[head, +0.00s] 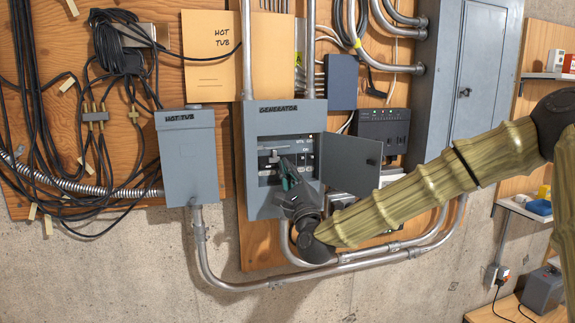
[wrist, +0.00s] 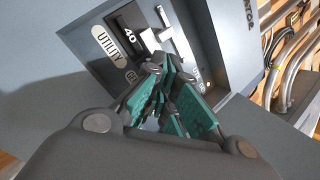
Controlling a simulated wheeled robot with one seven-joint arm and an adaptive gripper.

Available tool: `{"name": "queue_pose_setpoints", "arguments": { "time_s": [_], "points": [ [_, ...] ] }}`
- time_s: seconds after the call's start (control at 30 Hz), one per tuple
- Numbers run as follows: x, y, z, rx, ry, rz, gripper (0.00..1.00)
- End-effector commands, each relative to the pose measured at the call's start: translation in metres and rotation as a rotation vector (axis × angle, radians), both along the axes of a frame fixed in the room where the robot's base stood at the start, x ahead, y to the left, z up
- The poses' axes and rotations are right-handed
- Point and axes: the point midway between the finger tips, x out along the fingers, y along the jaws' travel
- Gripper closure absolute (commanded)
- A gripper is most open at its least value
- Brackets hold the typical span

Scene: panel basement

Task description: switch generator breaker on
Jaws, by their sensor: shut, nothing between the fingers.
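The grey box labelled GENERATOR (head: 285,116) is on the wall in the middle of the head view, with its door (head: 350,162) swung open to the right. Its inner panel holds breakers and a light metal piece (head: 270,152). In the wrist view, a black breaker marked 40 (wrist: 128,36) sits beside a UTILITY label (wrist: 110,45), with the pale metal piece (wrist: 157,38) to its right. My gripper (head: 285,162) is at the open panel, its teal fingers (wrist: 165,65) together and empty. The fingers hide part of the panel; I cannot tell whether they touch it. The generator breaker is not clearly visible.
A grey HOT TUB box (head: 188,155) hangs left of the generator box. A dark unit with small lights (head: 382,130) sits right of the door. Metal conduit (head: 300,278) runs below the boxes. A tall grey panel (head: 455,90) stands farther right.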

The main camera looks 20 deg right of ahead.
Motion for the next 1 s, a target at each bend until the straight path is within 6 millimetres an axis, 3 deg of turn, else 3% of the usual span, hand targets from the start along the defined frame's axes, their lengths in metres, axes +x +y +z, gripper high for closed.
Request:
{"name": "queue_pose_setpoints", "arguments": {
  "time_s": [1.0],
  "points": [
    [0.0, 0.0, 0.01, 0.001, -0.001, -0.001, 1.0]
  ]
}}
